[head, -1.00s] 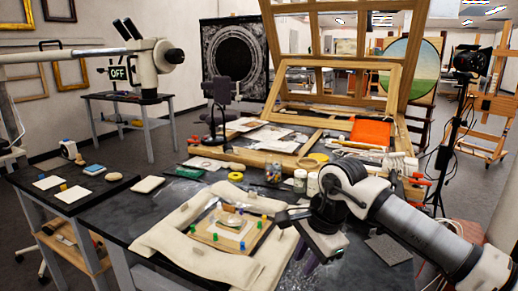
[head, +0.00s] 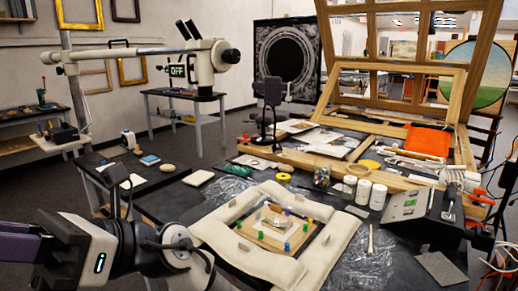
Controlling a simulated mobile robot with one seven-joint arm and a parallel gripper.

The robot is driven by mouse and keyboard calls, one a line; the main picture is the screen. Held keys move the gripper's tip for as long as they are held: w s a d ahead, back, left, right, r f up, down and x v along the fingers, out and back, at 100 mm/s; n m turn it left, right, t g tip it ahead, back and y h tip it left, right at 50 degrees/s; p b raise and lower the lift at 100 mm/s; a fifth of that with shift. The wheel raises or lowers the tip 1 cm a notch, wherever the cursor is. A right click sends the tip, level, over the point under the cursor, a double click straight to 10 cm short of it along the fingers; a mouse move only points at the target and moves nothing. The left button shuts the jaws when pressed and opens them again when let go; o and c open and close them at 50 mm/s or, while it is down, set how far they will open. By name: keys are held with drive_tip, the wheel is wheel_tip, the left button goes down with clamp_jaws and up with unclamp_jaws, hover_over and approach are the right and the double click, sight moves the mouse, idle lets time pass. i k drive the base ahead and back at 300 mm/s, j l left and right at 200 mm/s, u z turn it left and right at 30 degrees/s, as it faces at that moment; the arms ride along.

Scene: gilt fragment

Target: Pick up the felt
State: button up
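A flat dark grey square (head: 441,268) lies on the black table at the lower right in the head view. It may be the felt, but I cannot tell its material for sure. My gripper (head: 20,246) is at the lower left edge of the head view, far to the left of that square. Its purple fingers point left and are partly cut off by the picture edge, so its opening is hidden. I see nothing held in the visible part.
A padded cream frame (head: 212,230) around a wooden panel with coloured pegs fills the table's middle. White jars (head: 377,196), a grey box (head: 404,205) and a thin brush (head: 370,240) stand or lie around it. A side table (head: 150,178) holds small items.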

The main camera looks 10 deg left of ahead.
sight(446, 274)
drive_tip(key=z, duration=0.5)
drive_tip(key=i, duration=1)
